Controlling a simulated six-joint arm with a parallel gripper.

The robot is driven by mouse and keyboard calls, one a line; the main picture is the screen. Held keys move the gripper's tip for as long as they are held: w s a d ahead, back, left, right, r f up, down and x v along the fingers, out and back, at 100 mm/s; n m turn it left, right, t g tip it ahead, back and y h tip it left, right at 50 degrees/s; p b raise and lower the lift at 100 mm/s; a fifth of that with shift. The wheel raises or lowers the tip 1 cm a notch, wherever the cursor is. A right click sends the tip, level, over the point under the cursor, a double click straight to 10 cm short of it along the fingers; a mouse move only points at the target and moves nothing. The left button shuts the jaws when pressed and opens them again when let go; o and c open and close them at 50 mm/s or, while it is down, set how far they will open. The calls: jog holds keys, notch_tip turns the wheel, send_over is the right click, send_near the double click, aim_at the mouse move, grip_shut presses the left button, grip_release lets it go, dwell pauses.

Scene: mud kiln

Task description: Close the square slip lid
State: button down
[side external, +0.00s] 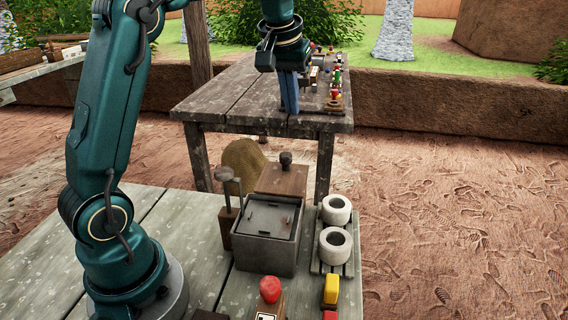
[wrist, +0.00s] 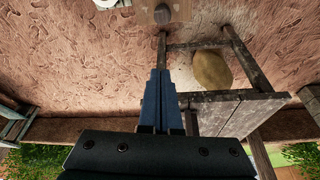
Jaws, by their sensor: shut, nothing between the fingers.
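A square grey box (side external: 265,251) stands on the near table in the side view. Its top shows a flat grey square surface (side external: 268,218) inside the rim; I cannot tell whether this is a cover or the contents. A brown wooden panel (side external: 279,181) with a dark round knob (side external: 286,158) is at the box's back edge. I cannot tell how it is joined to the box. The panel and knob (wrist: 162,14) also seem to show at the top of the wrist view. My gripper (side external: 290,110) is shut and empty, pointing down, well above and behind the box. Its blue fingers (wrist: 162,76) fill the middle of the wrist view.
A wooden block with a grey-topped upright handle (side external: 228,176) stands left of the box. Two white rings (side external: 336,228) sit on a slatted rack at right. A red knob (side external: 270,289) and yellow block (side external: 331,289) are in front. A back table (side external: 205,97) holds small coloured items.

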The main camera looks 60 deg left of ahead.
jog(key=shift+s+d+f, duration=0.15)
jog(key=shift+f, duration=1.2)
jog(key=shift+s+d+f, duration=0.1)
jog(key=shift+s+f, duration=0.1)
jog(key=shift+f, duration=1.2)
jog(key=shift+s+d+f, duration=0.15)
jog(key=shift+f, duration=1.2)
send_over(282, 192)
jog(key=s, duration=0.1)
jog(key=shift+d, duration=0.3)
jog(key=shift+s+d, duration=0.2)
jog(key=shift+s, duration=0.1)
jog(key=shift+f, duration=0.1)
